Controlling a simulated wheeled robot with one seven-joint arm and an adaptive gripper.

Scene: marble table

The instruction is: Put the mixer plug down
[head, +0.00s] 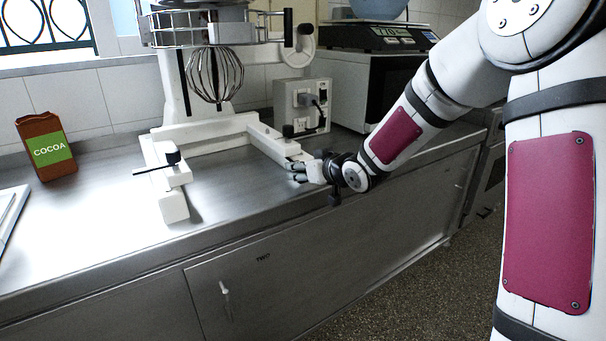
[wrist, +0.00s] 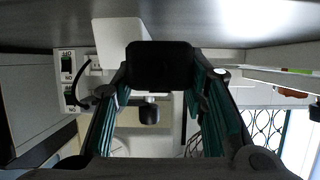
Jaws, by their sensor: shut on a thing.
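My gripper (head: 300,172) is low at the counter's front edge, beside the end of the mixer's right foot. In the wrist view its two fingers (wrist: 160,85) close in on a dark, rounded block (wrist: 160,62), which I take to be the mixer plug. The block fills the space between the fingertips. In the head view the plug is too small and hidden by the fingers to make out. Whether it touches the counter cannot be told. The white mixer (head: 190,125) with its wire whisk (head: 214,75) stands behind and left of my gripper.
A grey outlet box (head: 302,106) with a black cord plugged in stands at the mixer's right; it also shows in the wrist view (wrist: 67,80). A cocoa pack (head: 46,147) is at the left. Black scales (head: 375,38) are behind. The counter (head: 100,225) is clear at front left.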

